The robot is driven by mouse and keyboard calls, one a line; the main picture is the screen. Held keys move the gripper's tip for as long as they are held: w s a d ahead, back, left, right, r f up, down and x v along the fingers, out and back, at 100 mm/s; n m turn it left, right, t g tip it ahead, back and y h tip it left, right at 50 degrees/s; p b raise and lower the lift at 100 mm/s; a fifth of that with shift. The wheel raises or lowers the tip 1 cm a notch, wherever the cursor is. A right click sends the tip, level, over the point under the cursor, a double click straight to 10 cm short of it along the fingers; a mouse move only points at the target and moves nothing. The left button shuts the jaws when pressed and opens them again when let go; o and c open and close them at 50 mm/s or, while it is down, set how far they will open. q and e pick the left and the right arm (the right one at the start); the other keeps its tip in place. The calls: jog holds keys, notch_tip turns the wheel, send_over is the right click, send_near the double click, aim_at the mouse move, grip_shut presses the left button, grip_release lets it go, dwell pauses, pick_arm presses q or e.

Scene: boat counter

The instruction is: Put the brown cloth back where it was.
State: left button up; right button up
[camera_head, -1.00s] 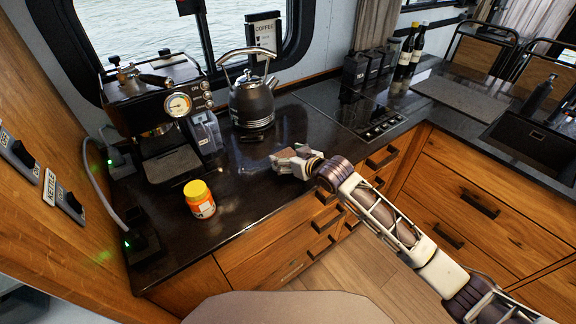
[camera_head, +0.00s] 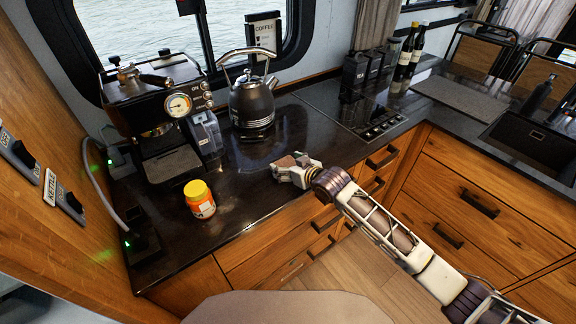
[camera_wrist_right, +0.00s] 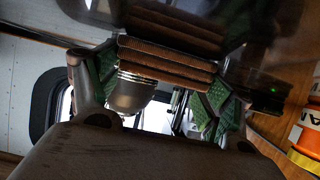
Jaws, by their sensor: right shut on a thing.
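The brown cloth (camera_wrist_right: 165,60) is folded in layers and sits between the green finger pads in the right wrist view. My right gripper (camera_head: 284,166) is shut on it, low over the dark counter in front of the kettle. In the head view only a small brown patch of the cloth (camera_head: 286,160) shows at the fingers. The cloth's reflection shows close by in the counter, but I cannot tell whether it touches the surface. My left gripper is not in view.
An orange jar with a yellow lid (camera_head: 199,199) stands left of the gripper. The kettle (camera_head: 252,103) and coffee machine (camera_head: 160,115) stand behind. The hob (camera_head: 352,108) is back right. Bare counter (camera_head: 240,170) lies between jar and gripper.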

jog(key=shift+f, duration=0.1)
jog(key=o, duration=1)
jog(key=shift+v, duration=6.05)
